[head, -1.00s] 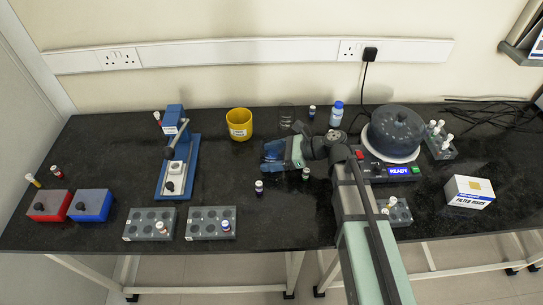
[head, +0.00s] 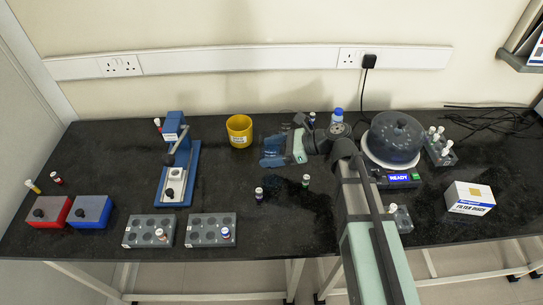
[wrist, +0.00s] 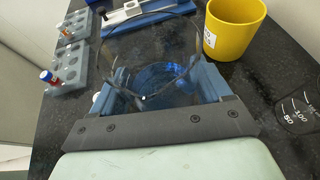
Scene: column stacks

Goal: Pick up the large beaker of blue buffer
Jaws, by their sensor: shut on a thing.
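The large beaker (wrist: 160,75) is clear glass with blue buffer in its bottom, seen in the wrist view between my jaws. My gripper (head: 272,150) is shut on its sides. In the head view the blue liquid shows at the gripper's left end, over the middle of the bench. The beaker seems to be held above the bench, but its base is hidden, so I cannot tell the gap.
A yellow pot (head: 239,131) stands just behind and left of the beaker. A smaller marked glass beaker (wrist: 300,112) is at the right in the wrist view. Two capped vials (head: 259,194) (head: 306,181) stand in front. A centrifuge (head: 396,140) is to the right.

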